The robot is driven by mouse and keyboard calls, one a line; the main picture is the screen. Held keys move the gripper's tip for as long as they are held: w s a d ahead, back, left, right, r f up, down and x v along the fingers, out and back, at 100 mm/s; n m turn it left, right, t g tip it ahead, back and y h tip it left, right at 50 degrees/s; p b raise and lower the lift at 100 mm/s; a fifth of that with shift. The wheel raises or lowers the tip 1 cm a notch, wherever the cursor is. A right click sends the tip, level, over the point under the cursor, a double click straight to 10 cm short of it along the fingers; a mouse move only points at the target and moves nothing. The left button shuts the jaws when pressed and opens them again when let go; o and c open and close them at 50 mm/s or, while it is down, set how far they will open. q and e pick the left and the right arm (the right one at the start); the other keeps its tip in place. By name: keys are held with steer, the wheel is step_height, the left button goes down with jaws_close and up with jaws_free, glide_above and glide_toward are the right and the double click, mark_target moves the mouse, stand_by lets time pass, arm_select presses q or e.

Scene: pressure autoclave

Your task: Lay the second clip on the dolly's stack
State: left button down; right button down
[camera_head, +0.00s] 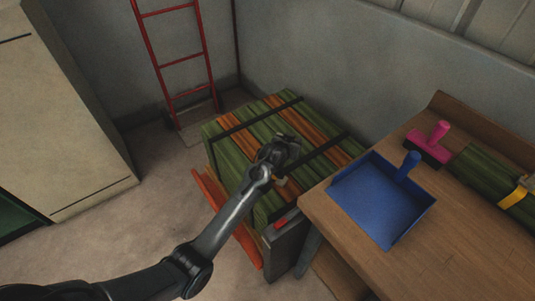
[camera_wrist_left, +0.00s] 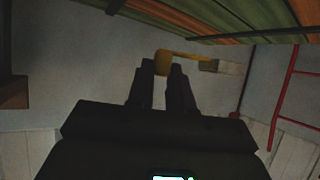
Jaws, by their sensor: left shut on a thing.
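My left gripper (camera_head: 288,145) is over the top of the green-and-orange striped stack (camera_head: 237,148) in the head view. In the left wrist view its two fingers (camera_wrist_left: 163,75) are shut on a yellow clip (camera_wrist_left: 177,55). Dark straps cross the stack. It stands on the dolly, whose orange-red edge (camera_head: 213,195) shows. My right gripper is not in view.
A wooden bench (camera_head: 465,255) stands close on the right, bearing a blue dustpan (camera_head: 375,205), a pink-handled brush (camera_head: 433,142) and a green bundle with a yellow band (camera_head: 516,193). A red ladder (camera_head: 183,60) and a wall are behind. A pale cabinet (camera_head: 60,120) stands left.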

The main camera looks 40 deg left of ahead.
arm_select(q)
steer(key=s+a+f+b, duration=0.1)
steer(key=s+a+f, duration=0.1)
steer(key=a, duration=0.1)
steer(key=s+a+f+b, duration=0.1)
steer(key=a+f, duration=0.1)
steer(key=a, duration=0.1)
steer(key=s+a+f+b, duration=0.2)
steer(key=shift+s+a+f, duration=0.1)
steer(key=shift+s+a, duration=0.2)
steer(key=shift+a, duration=0.1)
step_height(320, 180, down, 4)
steer(key=b, duration=0.3)
steer(key=shift+f, duration=0.1)
steer(key=shift+s, duration=0.1)
steer(key=shift+f, duration=0.1)
